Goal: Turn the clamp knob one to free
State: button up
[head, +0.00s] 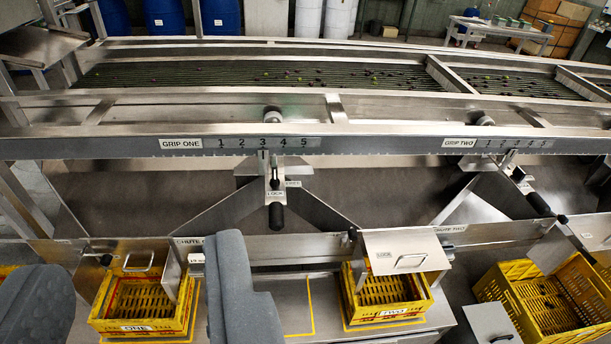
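Clamp knob one appears to be the black-handled clamp (276,214) under the GRIP ONE rail in the head view. Its dark handle hangs straight down, below a small plate marked LOCK, with FREE marked to its right. The pointer above it stands near 3 on the numbered scale (262,143). My gripper (135,262) shows as two thick grey fingers low in the picture, spread wide apart. It is open, with the clamp beyond it and up to the right. Nothing touches the clamp.
A second clamp (538,203) with a slanted handle hangs under GRIP TWO at right. Yellow crates (141,327) stand below the chutes, one marked ONE behind my fingers. Metal chute lids (406,250) jut out in front. Small fruit lies on the rollers (255,75) behind.

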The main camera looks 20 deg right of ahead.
aim_at(274, 181)
jog(key=z, duration=0.1)
jog(key=i, duration=1)
jog(key=u, duration=0.1)
